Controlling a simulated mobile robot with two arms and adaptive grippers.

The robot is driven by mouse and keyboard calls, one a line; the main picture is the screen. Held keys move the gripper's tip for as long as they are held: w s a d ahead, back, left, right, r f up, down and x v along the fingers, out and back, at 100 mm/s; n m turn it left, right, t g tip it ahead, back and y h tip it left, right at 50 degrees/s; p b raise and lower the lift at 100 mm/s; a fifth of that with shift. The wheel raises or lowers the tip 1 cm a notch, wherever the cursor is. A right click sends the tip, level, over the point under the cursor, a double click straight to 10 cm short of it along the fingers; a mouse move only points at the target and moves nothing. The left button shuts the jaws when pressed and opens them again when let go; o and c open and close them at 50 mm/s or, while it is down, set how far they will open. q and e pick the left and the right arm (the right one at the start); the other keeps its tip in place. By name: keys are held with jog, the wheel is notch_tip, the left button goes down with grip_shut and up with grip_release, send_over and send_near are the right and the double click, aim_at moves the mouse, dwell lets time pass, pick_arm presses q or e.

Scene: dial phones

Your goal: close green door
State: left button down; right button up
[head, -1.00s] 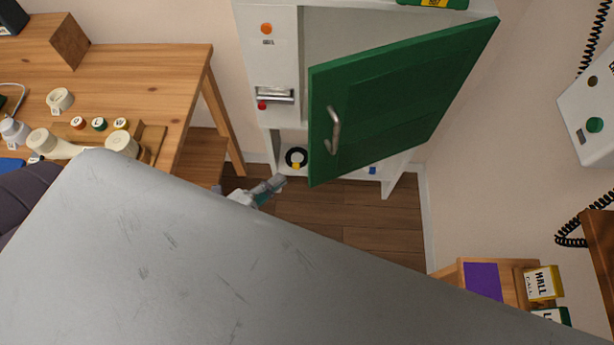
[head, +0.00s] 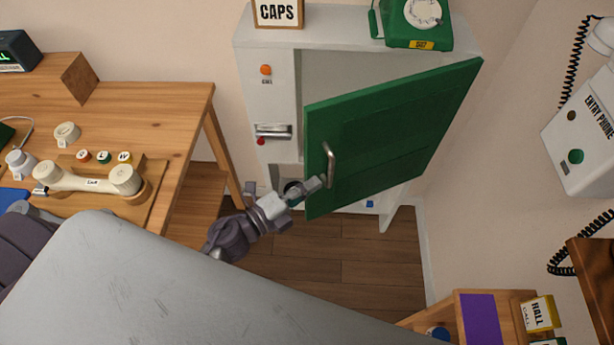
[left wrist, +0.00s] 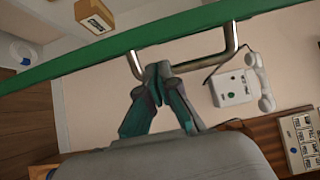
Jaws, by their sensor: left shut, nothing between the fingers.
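The green door (head: 390,135) of the white cabinet (head: 282,95) stands open, swung out from its right side. Its metal handle (head: 329,165) is near the door's free left edge. My left gripper (head: 316,185) is shut and empty, with its fingertips at the lower part of the handle. In the left wrist view, the shut fingertips (left wrist: 160,70) are right by the handle bar (left wrist: 190,66), and the green door (left wrist: 150,35) is seen nearly edge-on. I cannot tell whether they touch. My right gripper is not in view.
A wooden table (head: 150,105) with a cream handset (head: 88,180) stands left. A green phone (head: 415,22) and a CAPS sign (head: 278,12) are on the cabinet top. A wall phone (head: 582,140) hangs at the right. A low wooden stand (head: 465,300) is at the lower right.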

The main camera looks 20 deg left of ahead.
pick_arm(q)
jog(key=shift+w+a, duration=0.6)
